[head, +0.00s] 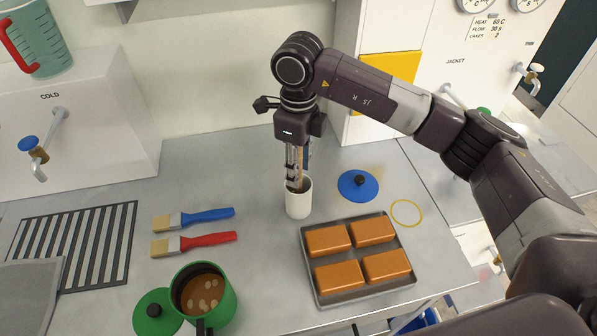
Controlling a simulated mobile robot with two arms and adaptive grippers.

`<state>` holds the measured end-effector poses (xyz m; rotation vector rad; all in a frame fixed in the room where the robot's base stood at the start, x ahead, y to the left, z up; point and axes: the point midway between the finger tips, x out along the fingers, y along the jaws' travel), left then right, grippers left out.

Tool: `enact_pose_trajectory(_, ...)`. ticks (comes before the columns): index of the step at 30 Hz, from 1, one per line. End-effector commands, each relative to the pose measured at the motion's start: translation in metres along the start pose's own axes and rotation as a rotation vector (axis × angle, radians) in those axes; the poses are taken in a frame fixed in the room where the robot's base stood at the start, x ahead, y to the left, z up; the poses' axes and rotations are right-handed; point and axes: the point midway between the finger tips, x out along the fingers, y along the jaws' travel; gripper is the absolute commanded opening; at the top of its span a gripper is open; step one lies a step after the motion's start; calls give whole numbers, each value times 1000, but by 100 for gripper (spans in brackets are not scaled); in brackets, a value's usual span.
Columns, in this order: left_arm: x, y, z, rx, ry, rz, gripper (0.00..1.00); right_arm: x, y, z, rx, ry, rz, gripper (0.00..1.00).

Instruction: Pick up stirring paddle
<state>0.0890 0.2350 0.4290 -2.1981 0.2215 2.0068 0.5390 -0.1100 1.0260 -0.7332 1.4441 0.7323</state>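A white cylindrical holder (298,203) stands upright on the counter in the middle of the head view. My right gripper (295,180) points straight down over it, with its fingertips at the holder's mouth. A thin tan-brown piece shows between and behind the fingers; it may be the stirring paddle's handle, but the fingers hide most of it. The fingers look close together, and I cannot tell whether they are closed on it. My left gripper is not in view.
Right of the holder are a blue lid (358,187), a yellow ring (406,213) and a grey tray (310,268) with several orange-brown blocks. Left are blue (207,216) and red (208,241) brushes, a rack (72,247), a green pot (225,303) and a green lid (153,318).

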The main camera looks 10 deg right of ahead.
Motion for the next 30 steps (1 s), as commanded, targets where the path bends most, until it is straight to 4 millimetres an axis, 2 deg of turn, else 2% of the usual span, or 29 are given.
enact_pose_trajectory(7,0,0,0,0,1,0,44,3,0,0,0,-1,0,33)
enact_pose_trajectory(16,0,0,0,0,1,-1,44,2,0,0,1,-1,0,0)
enact_pose_trajectory(30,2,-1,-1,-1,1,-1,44,-3,-1,1,1,-2,-1,0)
